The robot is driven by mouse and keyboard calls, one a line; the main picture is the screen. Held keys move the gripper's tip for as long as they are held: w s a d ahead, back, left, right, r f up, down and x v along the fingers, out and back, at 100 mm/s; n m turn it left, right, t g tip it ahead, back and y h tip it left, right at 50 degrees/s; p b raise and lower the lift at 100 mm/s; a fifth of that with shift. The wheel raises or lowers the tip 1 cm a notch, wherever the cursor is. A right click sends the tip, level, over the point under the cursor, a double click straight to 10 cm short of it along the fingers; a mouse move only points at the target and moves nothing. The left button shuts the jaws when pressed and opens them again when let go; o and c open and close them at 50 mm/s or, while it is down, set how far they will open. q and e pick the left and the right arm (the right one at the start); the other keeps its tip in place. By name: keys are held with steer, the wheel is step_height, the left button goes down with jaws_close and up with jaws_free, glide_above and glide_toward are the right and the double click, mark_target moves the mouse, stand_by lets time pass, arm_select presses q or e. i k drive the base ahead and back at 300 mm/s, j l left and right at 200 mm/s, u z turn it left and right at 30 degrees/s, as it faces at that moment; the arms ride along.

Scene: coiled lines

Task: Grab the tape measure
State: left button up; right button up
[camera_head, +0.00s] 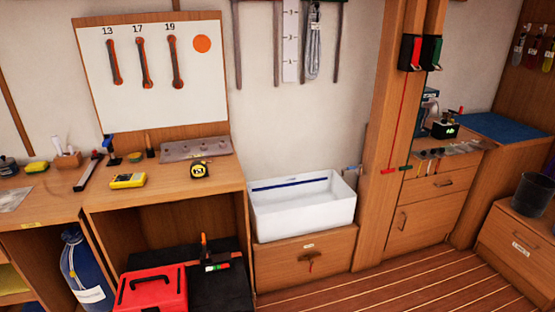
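A small black and yellow tape measure (200,171) sits on the wooden workbench (215,183), close to its front right edge. It stands in front of a grey metal plate. Nothing covers it. Neither of my grippers shows in the head view, so I cannot see whether they are open or shut.
On the bench, a yellow meter (128,180) lies left of the tape measure, and a grey plate (182,150) with knobs lies behind it. A white basin (303,204) stands to the right. A red toolbox (152,291) is below. Bare bench top lies between meter and tape.

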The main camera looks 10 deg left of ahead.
mark_target(199, 169)
steer(key=i+l+z, duration=0.35)
steer(key=i+z, duration=0.4)
steer(key=i+u, duration=0.45)
steer(key=u, duration=0.25)
steer(key=i+l+u, duration=0.2)
steer(key=u, duration=0.15)
steer(key=i+u, duration=0.1)
steer(key=u, duration=0.35)
steer(key=i+u, duration=0.15)
steer(key=u, duration=0.25)
steer(key=i+l+u, duration=0.1)
steer(key=u, duration=0.35)
steer(key=l+u, duration=0.15)
steer(key=u, duration=0.25)
steer(key=i+l+u, duration=0.15)
steer(key=u, duration=0.3)
steer(key=l+u, duration=0.2)
steer(key=u, duration=0.2)
steer(key=i+l+u, duration=0.15)
steer(key=l+u, duration=0.15)
steer(key=u, duration=0.2)
steer(key=i+l+u, duration=0.1)
steer(key=l+u, duration=0.35)
steer(key=j, duration=0.15)
